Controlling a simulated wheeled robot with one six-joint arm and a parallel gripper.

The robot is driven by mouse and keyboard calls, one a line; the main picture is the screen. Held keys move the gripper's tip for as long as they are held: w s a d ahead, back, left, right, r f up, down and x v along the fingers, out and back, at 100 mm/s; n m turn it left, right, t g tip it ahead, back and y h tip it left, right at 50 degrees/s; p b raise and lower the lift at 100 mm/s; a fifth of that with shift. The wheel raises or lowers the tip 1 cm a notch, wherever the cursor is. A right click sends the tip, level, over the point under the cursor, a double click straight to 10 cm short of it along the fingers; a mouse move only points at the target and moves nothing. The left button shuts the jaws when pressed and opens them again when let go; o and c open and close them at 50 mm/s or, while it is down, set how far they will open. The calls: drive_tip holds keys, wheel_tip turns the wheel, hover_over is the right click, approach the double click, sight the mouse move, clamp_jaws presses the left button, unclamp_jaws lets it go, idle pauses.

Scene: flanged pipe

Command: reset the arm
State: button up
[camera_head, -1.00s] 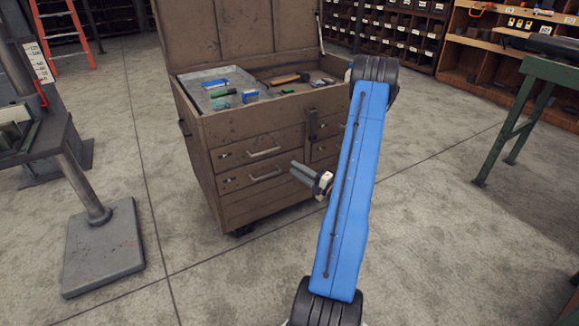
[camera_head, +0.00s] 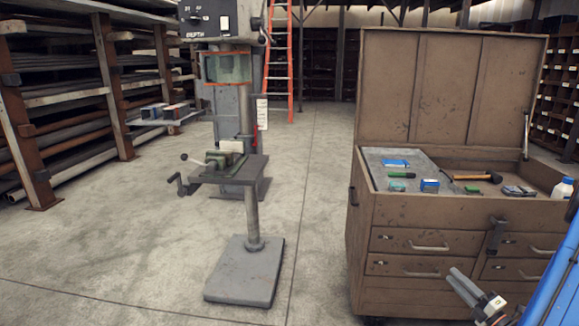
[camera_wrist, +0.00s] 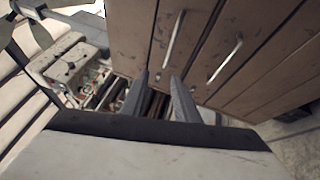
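My gripper (camera_head: 458,280) is at the lower right of the head view, in front of the brown tool chest's drawers. My blue arm link (camera_head: 553,285) runs along the right edge, and most of the arm is out of frame. In the wrist view my gripper (camera_wrist: 159,77) shows two grey fingers with a gap between them and nothing held. The tool chest's drawer front (camera_wrist: 200,45) lies beyond the fingertips.
The brown tool chest (camera_head: 405,290) stands open, with tools and a white bottle (camera_head: 562,188) on top. A drill press (camera_head: 250,215) stands left of it. A pipe rack (camera_head: 75,90) lines the left and an orange ladder (camera_head: 278,75) stands behind. Floor is clear at left.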

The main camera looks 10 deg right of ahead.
drive_tip(key=s+a+r+n+g+y, duration=0.1)
drive_tip(key=a+r+n+g+y, duration=0.4)
drive_tip(key=a+n, duration=0.7)
drive_tip(key=s+a+r+n+g+y, duration=0.25)
drive_tip(key=a+r+n+g, duration=0.5)
drive_tip(key=a, duration=0.85)
drive_tip(key=s+a+r+n+g+h, duration=0.3)
drive_tip(key=s+a+n+g+h, duration=0.35)
drive_tip(key=s+a+n, duration=0.7)
drive_tip(key=s+d+r+n+t+h, duration=0.4)
drive_tip(key=s+d+r+n+h, duration=0.2)
drive_tip(key=n, duration=1)
drive_tip(key=shift+s+r+t+h, duration=0.2)
drive_tip(key=shift+s+t+h, duration=0.1)
drive_tip(key=shift+s, duration=0.85)
drive_tip(key=shift+d, duration=0.1)
